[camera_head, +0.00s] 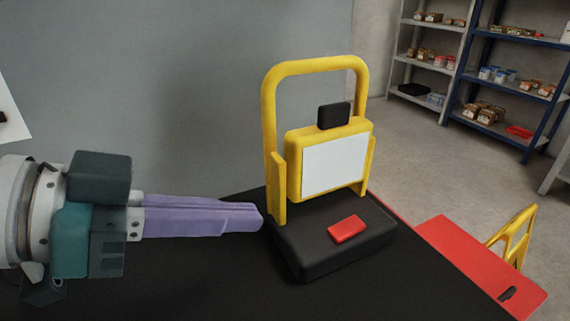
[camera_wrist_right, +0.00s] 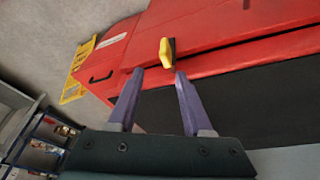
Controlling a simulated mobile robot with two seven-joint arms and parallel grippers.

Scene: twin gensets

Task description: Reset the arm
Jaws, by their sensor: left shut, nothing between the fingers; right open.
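My left gripper (camera_head: 258,219) comes in from the left in the head view. Its purple fingers are shut with nothing between them, and their tips are close to the left side of a black base with a yellow frame (camera_head: 276,135). I cannot tell whether they touch it. My right gripper (camera_wrist_right: 153,78) shows in the right wrist view with its two purple fingers apart and empty. A small yellow handle (camera_wrist_right: 165,52) on a red surface lies just beyond its fingertips. The right gripper is not visible in the head view.
The yellow-framed device has a white panel (camera_head: 335,162), a black block (camera_head: 334,115) and a red block (camera_head: 346,229). It stands on a black surface (camera_head: 190,285). A red panel (camera_head: 470,262) and a yellow stand (camera_head: 517,238) are at the right. Shelves (camera_head: 510,80) stand behind open floor.

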